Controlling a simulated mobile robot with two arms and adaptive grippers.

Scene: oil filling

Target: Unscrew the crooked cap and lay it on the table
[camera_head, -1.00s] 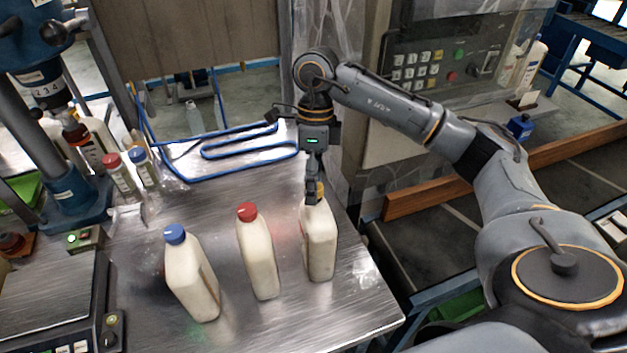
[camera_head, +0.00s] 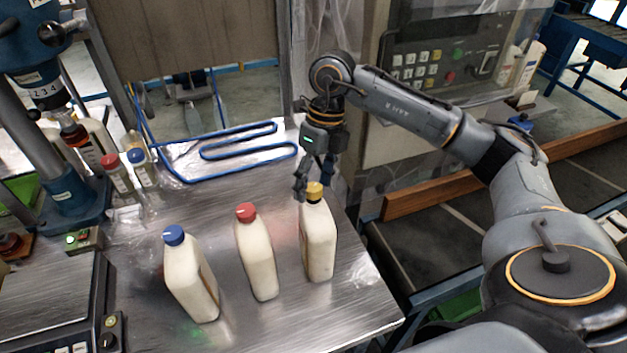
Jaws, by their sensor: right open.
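Three cream bottles stand upright on the metal table (camera_head: 345,317). The left bottle (camera_head: 190,280) has a blue cap (camera_head: 174,235). The middle bottle (camera_head: 257,258) has a red cap (camera_head: 246,212). The right bottle (camera_head: 318,245) has a yellow cap (camera_head: 314,192), which sits on its neck. I cannot tell for sure which cap is crooked. My right gripper (camera_head: 314,190) is open above and behind the yellow cap, its fingers on either side of it. I cannot tell whether a finger touches the cap. My left gripper is not in view.
A drill press (camera_head: 62,190) stands at the left, with small bottles (camera_head: 118,178) beside it. A scale (camera_head: 45,295) is at the front left. A blue hose (camera_head: 240,152) lies at the back of the table. The table's front middle is clear.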

